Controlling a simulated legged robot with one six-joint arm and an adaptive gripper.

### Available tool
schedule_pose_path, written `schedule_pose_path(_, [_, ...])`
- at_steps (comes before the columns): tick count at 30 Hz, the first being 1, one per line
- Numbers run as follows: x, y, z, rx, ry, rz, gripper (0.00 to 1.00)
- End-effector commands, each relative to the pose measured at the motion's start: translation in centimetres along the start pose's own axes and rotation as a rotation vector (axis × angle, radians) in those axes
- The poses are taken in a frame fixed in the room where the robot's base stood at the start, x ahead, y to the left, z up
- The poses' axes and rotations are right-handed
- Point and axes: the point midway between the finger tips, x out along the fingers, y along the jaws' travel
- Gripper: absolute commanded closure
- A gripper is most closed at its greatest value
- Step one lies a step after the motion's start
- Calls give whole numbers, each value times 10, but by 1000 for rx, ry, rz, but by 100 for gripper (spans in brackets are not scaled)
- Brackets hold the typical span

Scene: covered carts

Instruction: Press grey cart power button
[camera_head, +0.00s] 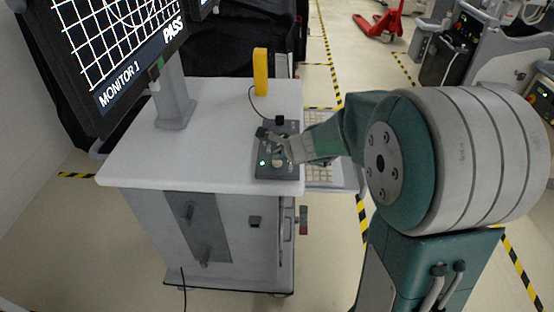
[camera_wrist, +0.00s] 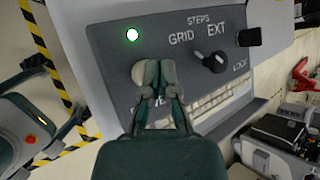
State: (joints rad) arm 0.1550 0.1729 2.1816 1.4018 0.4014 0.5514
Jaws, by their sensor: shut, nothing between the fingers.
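The grey cart (camera_head: 120,160) with a pale top stands at centre left in the head view. A dark grey control panel (camera_head: 268,173) sits on its right edge, and it fills much of the wrist view (camera_wrist: 108,60). A pale round button (camera_wrist: 138,73) shows on the panel, partly hidden behind my gripper (camera_wrist: 158,72). My gripper is shut and empty, its fingertips over the button; I cannot tell if they touch it. A green light (camera_wrist: 132,35) glows above the button, and also shows in the head view (camera_head: 262,163).
A black knob (camera_wrist: 214,61) sits right of the button, between printed words. A monitor (camera_head: 110,45) reading "PASS" stands on the cart's left. A yellow block (camera_head: 260,72) stands at the cart's back edge. Other equipment (camera_head: 490,60) stands at the back right.

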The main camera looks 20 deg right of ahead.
Motion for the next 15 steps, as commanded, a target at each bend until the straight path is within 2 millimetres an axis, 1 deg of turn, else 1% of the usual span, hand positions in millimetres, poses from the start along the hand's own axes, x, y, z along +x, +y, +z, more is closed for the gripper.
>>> schedule_pose_path(6, [4, 4, -4, 2, 1, 2, 100])
schedule_pose_path(15, [4, 5, -5, 1, 2, 1, 100])
